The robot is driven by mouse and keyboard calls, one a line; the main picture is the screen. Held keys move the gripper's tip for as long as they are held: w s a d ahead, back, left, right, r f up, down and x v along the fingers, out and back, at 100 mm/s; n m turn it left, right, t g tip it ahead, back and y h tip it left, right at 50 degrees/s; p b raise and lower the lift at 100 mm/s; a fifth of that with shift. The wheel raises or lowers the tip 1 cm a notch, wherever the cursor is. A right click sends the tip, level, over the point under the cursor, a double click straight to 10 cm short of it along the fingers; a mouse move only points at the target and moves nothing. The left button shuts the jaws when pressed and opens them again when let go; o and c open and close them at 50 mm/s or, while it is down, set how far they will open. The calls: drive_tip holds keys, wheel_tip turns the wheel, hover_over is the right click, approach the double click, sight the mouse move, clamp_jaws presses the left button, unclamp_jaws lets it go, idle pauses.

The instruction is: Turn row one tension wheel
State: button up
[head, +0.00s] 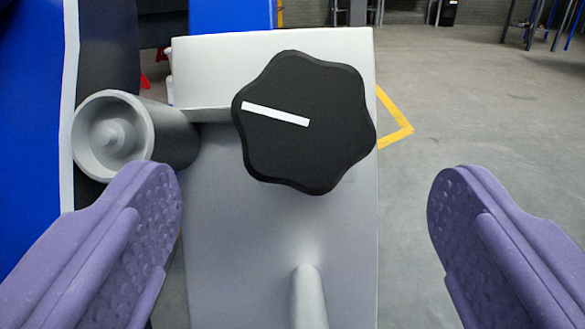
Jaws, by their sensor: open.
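The tension wheel (310,150) is a black lobed knob in the upper middle of the head view. A white mark on it runs from its left edge to near its centre, sloping slightly down to the right. It sits on a light grey metal housing (250,230). I cannot tell from a label which row it belongs to. My gripper (305,195) is open, with two purple textured fingers spread wide at the lower left and lower right. The wheel appears between and beyond the fingertips. Neither finger touches it.
A grey hollow cylinder (165,135) juts out left of the wheel, close to the left finger. A grey rod (308,300) sticks out below the wheel. A blue panel (30,120) stands at far left. Open concrete floor (480,120) with yellow tape lies to the right.

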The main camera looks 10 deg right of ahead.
sight(285, 135)
drive_tip(key=b+x, duration=0.2)
drive_tip(key=x, duration=0.3)
drive_tip(key=shift+w+f, duration=0.15)
drive_tip(key=shift+w, duration=0.2)
drive_tip(key=shift+w+d, duration=0.15)
drive_tip(key=shift+w, duration=0.3)
drive_tip(key=c, duration=1)
drive_tip(key=shift+o, duration=0.2)
drive_tip(key=shift+m, duration=0.3)
drive_tip(key=m+h+p, duration=0.1)
drive_tip(key=m, duration=0.1)
drive_tip(key=m+g+h+p, duration=0.1)
drive_tip(key=m, duration=0.1)
drive_tip(key=m+g+h+p, duration=0.1)
drive_tip(key=m, duration=0.2)
drive_tip(key=shift+r+h+p, duration=0.3)
drive_tip(key=m+g+p, duration=0.1)
drive_tip(key=m, duration=0.2)
drive_tip(key=m+g+h+p, duration=0.1)
drive_tip(key=m+p, duration=0.1)
drive_tip(key=m, duration=0.1)
drive_tip(key=shift+w+g+h, duration=0.1)
drive_tip(key=shift+g+h, duration=0.2)
drive_tip(key=shift+g, duration=0.1)
drive_tip(key=shift+f+p, duration=0.1)
drive_tip(key=shift+p, duration=0.2)
